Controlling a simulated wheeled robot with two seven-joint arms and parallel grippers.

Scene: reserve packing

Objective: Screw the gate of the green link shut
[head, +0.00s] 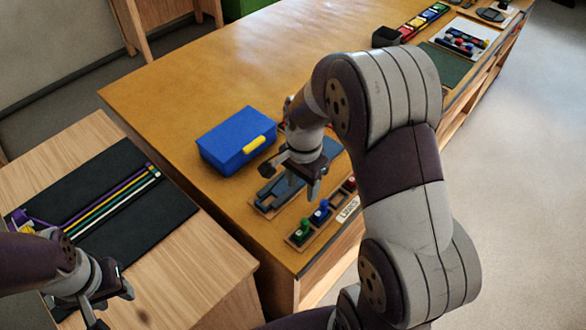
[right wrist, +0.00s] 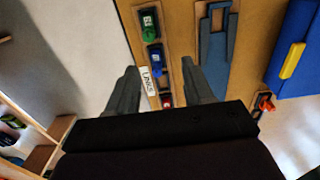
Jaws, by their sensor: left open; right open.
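The green link (head: 301,232) stands at the near end of a wooden rack on the tan bench, and it also shows at the top of the right wrist view (right wrist: 149,25). Its gate is too small to make out. A blue link (head: 320,212) and a red link (head: 350,183) stand in the same rack. My right gripper (head: 291,178) is open and empty above the bench, over the area of a blue-grey fixture (head: 270,195). In the right wrist view the fingers point toward the rack, apart from the links. My left gripper (head: 111,304) is open and empty over the side table.
A blue box (head: 236,140) with a yellow latch stands behind the fixture. The bench beyond the blue box is mostly clear.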

